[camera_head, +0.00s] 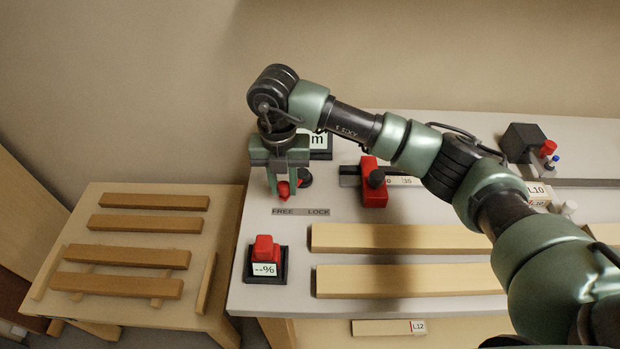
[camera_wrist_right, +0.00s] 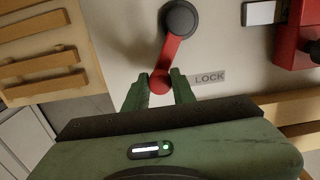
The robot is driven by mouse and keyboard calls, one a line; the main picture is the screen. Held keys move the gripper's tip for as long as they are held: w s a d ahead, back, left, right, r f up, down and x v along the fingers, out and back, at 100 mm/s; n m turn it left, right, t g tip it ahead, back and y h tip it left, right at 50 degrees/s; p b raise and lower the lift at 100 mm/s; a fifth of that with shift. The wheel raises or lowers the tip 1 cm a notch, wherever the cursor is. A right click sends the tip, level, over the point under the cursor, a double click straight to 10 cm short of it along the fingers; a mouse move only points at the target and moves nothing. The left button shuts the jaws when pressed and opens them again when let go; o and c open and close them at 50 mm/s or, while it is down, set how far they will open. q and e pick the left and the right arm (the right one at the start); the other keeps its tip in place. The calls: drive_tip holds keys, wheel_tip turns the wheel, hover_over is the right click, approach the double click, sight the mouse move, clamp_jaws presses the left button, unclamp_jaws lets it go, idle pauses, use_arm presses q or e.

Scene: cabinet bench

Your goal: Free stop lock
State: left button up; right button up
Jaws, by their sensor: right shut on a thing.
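The stop lock is a red lever (camera_wrist_right: 170,52) on a dark round pivot (camera_wrist_right: 180,19). In the head view the pivot (camera_head: 306,178) shows just right of my right gripper (camera_head: 283,192). The gripper points down at the left part of the bench top. It is shut on the lever's red knob end, which shows between the fingertips (camera_wrist_right: 160,84) in the wrist view. A label strip (camera_head: 300,211) reading FREE and LOCK lies in front of the lever. In the wrist view LOCK (camera_wrist_right: 209,78) shows right of the fingers, and FREE is hidden. My left gripper is not in view.
A red block (camera_head: 374,186) with a dark knob sits on a rail right of the lever. A red-topped display box (camera_head: 265,259) stands in front. Wooden strips (camera_head: 400,238) lie on the bench (camera_head: 250,215). A lower wooden table (camera_head: 92,262) with several strips is at left.

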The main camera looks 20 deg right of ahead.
drive_tip(key=shift+w+a, duration=0.3)
idle(0.5)
drive_tip(key=o, duration=0.8)
drive_tip(key=shift+r+p, duration=2.2)
drive_tip(key=shift+r, duration=2.3)
